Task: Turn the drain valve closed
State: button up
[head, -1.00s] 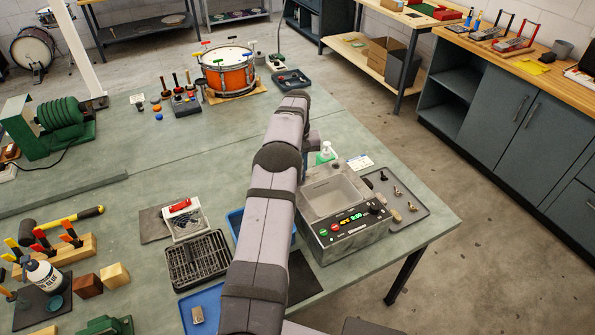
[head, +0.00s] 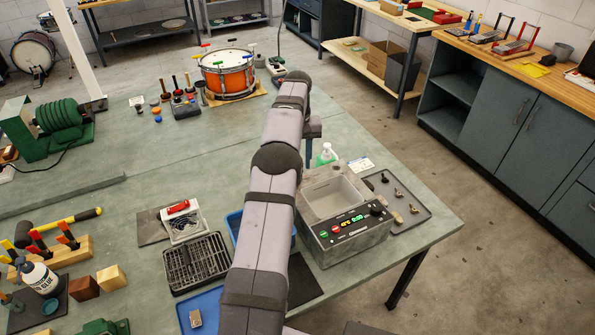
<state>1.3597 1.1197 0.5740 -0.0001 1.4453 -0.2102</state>
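The grey tank unit (head: 345,243) with an open rectangular basin and a lit control panel stands near the bench's right edge. I cannot make out its drain valve; the tank's left side is partly behind my arm. My arm reaches up the middle of the head view and bends down at its far end. A wrist part shows just right of the arm, behind the tank and near a bottle with green liquid (head: 326,154).
A dark tray with small metal fittings (head: 412,216) lies right of the tank. A blue bin (head: 233,222), a black basket (head: 195,262) and a blue tray (head: 201,306) sit left of my arm. An orange drum (head: 229,77) stands farther back. The bench's middle left is clear.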

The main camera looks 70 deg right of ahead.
jog(key=shift+r, duration=1.2)
jog(key=w+a+r+n, duration=0.1)
jog(key=w+a, duration=0.3)
jog(key=w, duration=0.3)
jog(key=w+a+r+n, duration=0.1)
jog(key=w+a+n, duration=0.1)
jog(key=w+a, duration=0.4)
jog(key=w+a+r+n, duration=0.1)
jog(key=w+a+n, duration=0.1)
jog(key=w+a, duration=0.45)
jog(key=w+a+n, duration=0.1)
jog(key=w+a, duration=0.3)
jog(key=a, duration=0.5)
jog(key=s+a+f+n, duration=0.1)
jog(key=a+n, duration=0.2)
jog(key=a, duration=1.5)
jog(key=s+a+f+n, duration=0.2)
jog(key=s+a, duration=0.4)
jog(key=a, duration=0.1)
jog(key=s+a+f+n, duration=0.2)
jog(key=s+a, duration=0.4)
jog(key=a, duration=0.1)
jog(key=shift+s+f, duration=0.3)
jog(key=shift+s, duration=0.1)
